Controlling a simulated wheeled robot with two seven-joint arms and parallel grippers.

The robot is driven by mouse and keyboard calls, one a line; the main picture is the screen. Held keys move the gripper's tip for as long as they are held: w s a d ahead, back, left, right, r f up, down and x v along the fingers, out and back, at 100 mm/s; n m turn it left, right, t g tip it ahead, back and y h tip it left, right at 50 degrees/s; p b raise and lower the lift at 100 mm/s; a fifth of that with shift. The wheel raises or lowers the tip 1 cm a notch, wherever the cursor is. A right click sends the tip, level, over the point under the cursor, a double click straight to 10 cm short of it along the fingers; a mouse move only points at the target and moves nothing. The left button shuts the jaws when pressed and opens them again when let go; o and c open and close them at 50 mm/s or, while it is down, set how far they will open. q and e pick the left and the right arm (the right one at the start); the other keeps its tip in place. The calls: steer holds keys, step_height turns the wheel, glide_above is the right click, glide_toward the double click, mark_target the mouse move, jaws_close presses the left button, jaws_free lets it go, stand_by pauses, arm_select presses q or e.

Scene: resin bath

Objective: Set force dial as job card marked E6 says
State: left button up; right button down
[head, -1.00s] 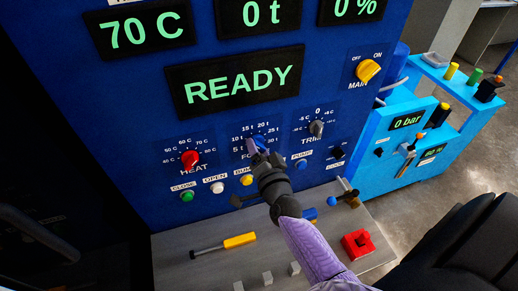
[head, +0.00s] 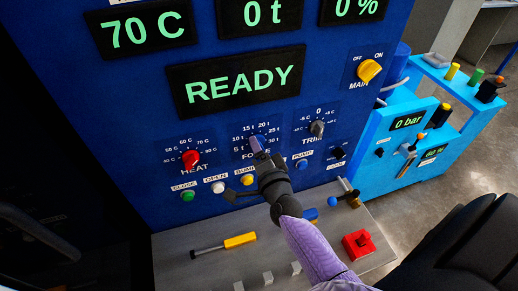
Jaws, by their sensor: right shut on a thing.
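The force dial sits in the middle of the blue panel, under the READY display (head: 236,80). Its printed scale (head: 262,127) shows marks from 5 t up past 20 t. My right gripper (head: 257,146) reaches up from below and is shut on the force dial. Its fingers hide most of the knob, so I cannot read where it points. The load display (head: 262,12) above reads 0 t. My left gripper is not in view. No job card marked E6 is visible.
The red heat dial (head: 190,159) is left of the force dial, and the grey trim dial (head: 317,128) is close on its right. Coloured buttons line the panel below. A grey shelf (head: 200,270) holds a yellow-handled tool (head: 239,241) and a red block (head: 357,244).

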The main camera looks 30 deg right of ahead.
steer(key=shift+c, duration=0.4)
jaws_free()
steer(key=shift+s, duration=0.1)
steer(key=v, duration=0.9)
steer(key=shift+s, duration=0.4)
